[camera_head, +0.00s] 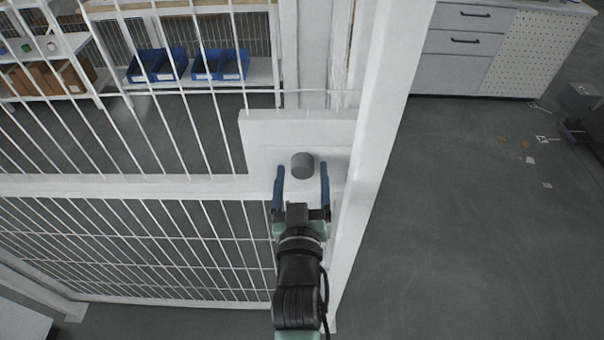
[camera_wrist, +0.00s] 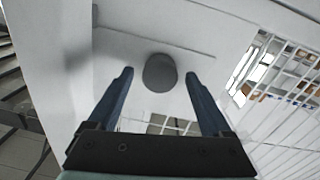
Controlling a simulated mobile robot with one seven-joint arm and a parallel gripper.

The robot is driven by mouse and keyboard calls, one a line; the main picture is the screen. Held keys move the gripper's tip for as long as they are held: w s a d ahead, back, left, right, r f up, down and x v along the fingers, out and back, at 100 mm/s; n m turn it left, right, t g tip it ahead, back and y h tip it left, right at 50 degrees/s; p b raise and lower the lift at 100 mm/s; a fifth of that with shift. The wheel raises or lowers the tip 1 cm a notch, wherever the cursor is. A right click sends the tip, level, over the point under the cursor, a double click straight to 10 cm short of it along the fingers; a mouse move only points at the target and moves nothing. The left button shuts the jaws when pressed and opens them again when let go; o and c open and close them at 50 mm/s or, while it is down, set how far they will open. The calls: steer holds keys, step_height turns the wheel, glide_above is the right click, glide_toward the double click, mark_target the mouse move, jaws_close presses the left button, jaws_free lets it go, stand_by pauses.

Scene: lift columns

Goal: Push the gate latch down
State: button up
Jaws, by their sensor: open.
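The gate latch shows as a round grey knob (camera_head: 302,165) on the white plate (camera_head: 262,130) of the gate, close to the white post. It also shows in the wrist view as a grey knob (camera_wrist: 159,73). My gripper (camera_head: 301,172) is open, with one blue finger on each side of the knob in the head view. In the wrist view my gripper (camera_wrist: 158,82) has its fingers spread wider than the knob, with gaps on both sides. I cannot tell whether the fingertips reach past the knob's front face. Nothing is held.
The white gate mesh (camera_head: 130,230) spreads to the left. A white post (camera_head: 375,150) stands just right of my gripper. Blue bins (camera_head: 158,66) sit on a shelf behind the mesh. A drawer cabinet (camera_head: 468,45) stands at the back right.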

jaws_close()
stand_by(0.4)
step_height(320, 180, down, 3)
steer(key=b, duration=0.3)
steer(key=shift+f, duration=0.2)
jaws_free()
steer(key=shift+s, duration=0.15)
